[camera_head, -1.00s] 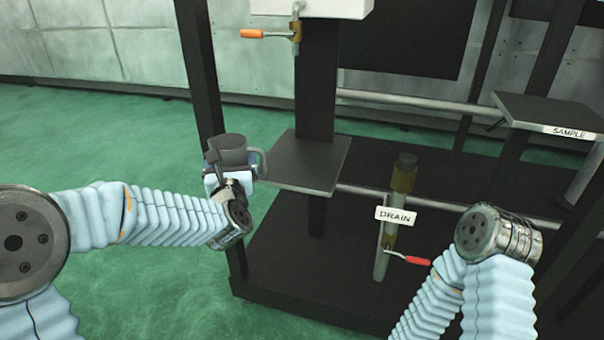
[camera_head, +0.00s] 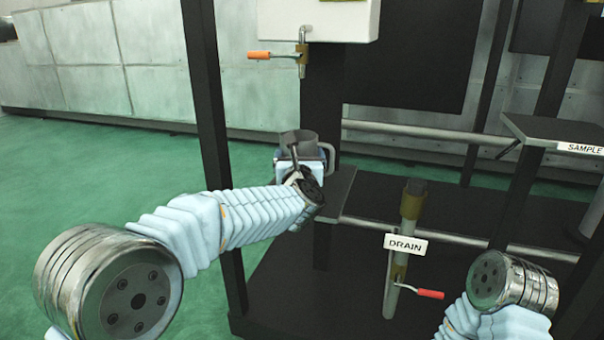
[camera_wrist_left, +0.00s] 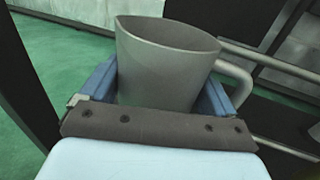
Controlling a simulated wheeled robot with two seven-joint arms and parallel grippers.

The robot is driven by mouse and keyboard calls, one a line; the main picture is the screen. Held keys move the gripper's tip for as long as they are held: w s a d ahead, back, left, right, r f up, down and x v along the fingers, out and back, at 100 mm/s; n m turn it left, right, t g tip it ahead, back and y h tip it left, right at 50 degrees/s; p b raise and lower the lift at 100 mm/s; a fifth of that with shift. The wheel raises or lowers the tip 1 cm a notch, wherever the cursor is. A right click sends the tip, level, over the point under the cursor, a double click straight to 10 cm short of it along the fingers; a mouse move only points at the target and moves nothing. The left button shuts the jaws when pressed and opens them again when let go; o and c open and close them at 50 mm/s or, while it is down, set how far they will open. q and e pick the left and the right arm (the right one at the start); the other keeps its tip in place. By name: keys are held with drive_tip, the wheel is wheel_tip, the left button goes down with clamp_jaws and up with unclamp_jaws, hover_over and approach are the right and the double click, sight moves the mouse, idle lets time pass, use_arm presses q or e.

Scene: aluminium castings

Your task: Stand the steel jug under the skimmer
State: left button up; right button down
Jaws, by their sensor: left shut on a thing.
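The grey steel jug (camera_head: 304,142) is upright in my left gripper (camera_head: 296,164), with its handle to the right. In the left wrist view the jug (camera_wrist_left: 165,62) sits between the blue jaws, its open rim up and its inside looking empty. A white box (camera_head: 310,18) above carries a brass tap (camera_head: 302,60) with an orange handle; I see no skimmer label on it. The jug is below this tap in the picture. A dark shelf (camera_head: 338,195) lies partly hidden behind the jug and my left arm; I cannot tell the gap between them. My right gripper is out of view.
A drain pipe (camera_head: 390,290) with a DRAIN sign (camera_head: 405,244) and red lever (camera_head: 430,294) stands right of the shelf. A SAMPLE shelf (camera_head: 545,130) is at the right. A dark upright post (camera_head: 208,100) stands left of the jug.

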use_arm(q)
drive_tip(key=shift+w+d+f, duration=0.15)
drive_tip(key=shift+w+f, duration=0.35)
drive_tip(key=shift+f, duration=0.1)
drive_tip(key=f, duration=0.2)
drive_tip(key=shift+w+d+f, duration=0.1)
drive_tip(key=shift+w+f, duration=0.2)
drive_tip(key=shift+f, duration=0.55)
drive_tip(key=shift+f+b, duration=0.1)
drive_tip(key=shift+b, duration=0.2)
drive_tip(key=shift+f, duration=0.1)
drive_tip(key=o, duration=0.9)
drive_tip(key=shift+c, duration=0.2)
